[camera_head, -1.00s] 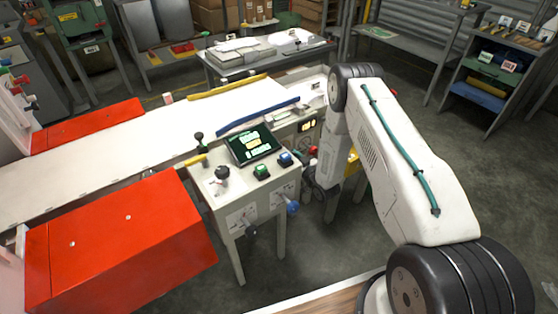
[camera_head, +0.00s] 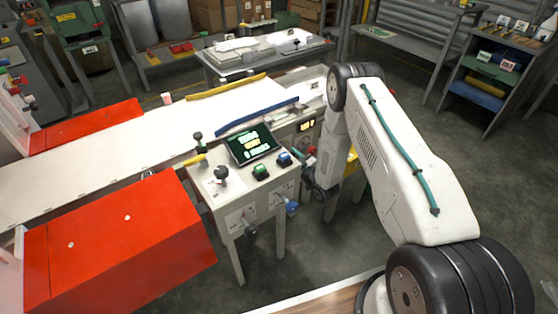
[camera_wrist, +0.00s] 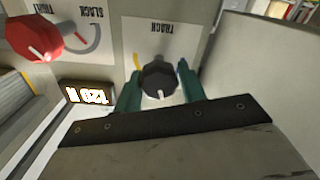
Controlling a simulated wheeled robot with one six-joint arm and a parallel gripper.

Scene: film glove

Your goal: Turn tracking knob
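The tracking knob (camera_wrist: 159,79) is a dark, faceted knob with a white pointer mark, seen in the wrist view. It sits on a pale plate (camera_wrist: 184,45) whose label reads TRACK upside down. The pointer is toward the bottom of the picture. My gripper (camera_wrist: 160,84) has one teal finger on each side of the knob, with no clear gap at either side, so it appears shut on it. In the head view my gripper is low beside the machine and mostly hidden by my arm; the knob cannot be made out there.
A red knob (camera_wrist: 36,38) marked SLACK sits on the left of the panel in the wrist view. A lit readout (camera_wrist: 87,95) shows 120 N. In the head view, a control stand (camera_head: 222,190) with a screen (camera_head: 251,143) is left of my arm. Red boxes (camera_head: 120,245) flank the white conveyor bed (camera_head: 110,160).

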